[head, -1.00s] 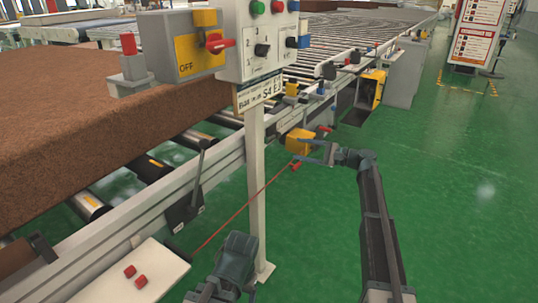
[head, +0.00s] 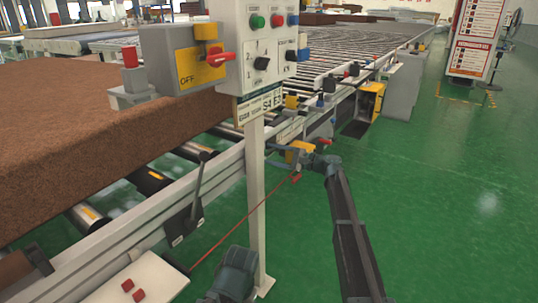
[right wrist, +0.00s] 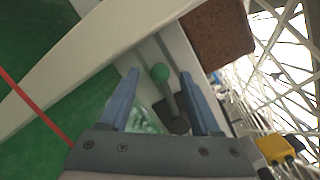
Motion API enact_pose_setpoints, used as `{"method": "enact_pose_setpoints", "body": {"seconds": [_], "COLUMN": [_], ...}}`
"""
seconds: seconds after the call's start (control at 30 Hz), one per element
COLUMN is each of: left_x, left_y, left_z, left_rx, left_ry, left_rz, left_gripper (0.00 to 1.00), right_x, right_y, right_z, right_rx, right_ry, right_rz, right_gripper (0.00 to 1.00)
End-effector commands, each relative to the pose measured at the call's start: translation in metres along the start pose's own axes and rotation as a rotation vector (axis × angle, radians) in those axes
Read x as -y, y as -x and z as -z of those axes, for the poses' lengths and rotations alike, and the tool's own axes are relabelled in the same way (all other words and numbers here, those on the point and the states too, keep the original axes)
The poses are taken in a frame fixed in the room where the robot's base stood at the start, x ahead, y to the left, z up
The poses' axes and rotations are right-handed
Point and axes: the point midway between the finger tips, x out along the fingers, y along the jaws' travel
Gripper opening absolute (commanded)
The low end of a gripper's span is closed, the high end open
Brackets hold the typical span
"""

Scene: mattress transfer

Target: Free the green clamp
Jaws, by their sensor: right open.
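In the head view my right gripper (head: 297,158) is beside the conveyor's side rail, right of the white post. The green knob cannot be made out there. Part of my left arm shows at the bottom; its fingers are not visible.
A control panel (head: 268,60) on a white post (head: 256,200) stands left of my right gripper. A red cord (head: 235,228) runs low past the post. A black-knobbed lever (head: 198,180) is on the rail. A brown mattress (head: 90,135) lies on the rollers.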

Motion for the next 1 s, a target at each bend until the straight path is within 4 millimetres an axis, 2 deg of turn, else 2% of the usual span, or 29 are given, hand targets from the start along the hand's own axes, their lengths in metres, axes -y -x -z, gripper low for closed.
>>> {"method": "enact_pose_setpoints", "body": {"seconds": [0.2,0.5,0.57,0.87,1.0], "left_x": [0.0000,0.0000,0.0000,0.0000,0.0000], "left_y": [0.0000,0.0000,0.0000,0.0000,0.0000], "left_z": [0.0000,0.0000,0.0000,0.0000,0.0000], "left_rx": [0.000,0.000,0.000,0.000,0.000], "left_ry": [0.000,0.000,0.000,0.000,0.000], "left_rz": [0.000,0.000,0.000,0.000,0.000], "left_gripper": [0.80,0.80,0.80,0.80,0.80], "right_x": [-0.0001,-0.0002,-0.0002,-0.0002,-0.0002], "right_y": [-0.0147,-0.0161,-0.0161,-0.0159,-0.0159], "right_z": [-0.0001,-0.0002,-0.0002,-0.0003,-0.0003], "right_rx": [0.001,0.000,0.000,0.000,0.001], "right_ry": [0.000,0.000,0.000,0.000,0.000], "right_rz": [-0.001,0.000,0.000,0.000,0.000], "right_gripper": [0.64,0.64,0.55,0.01,0.00]}}
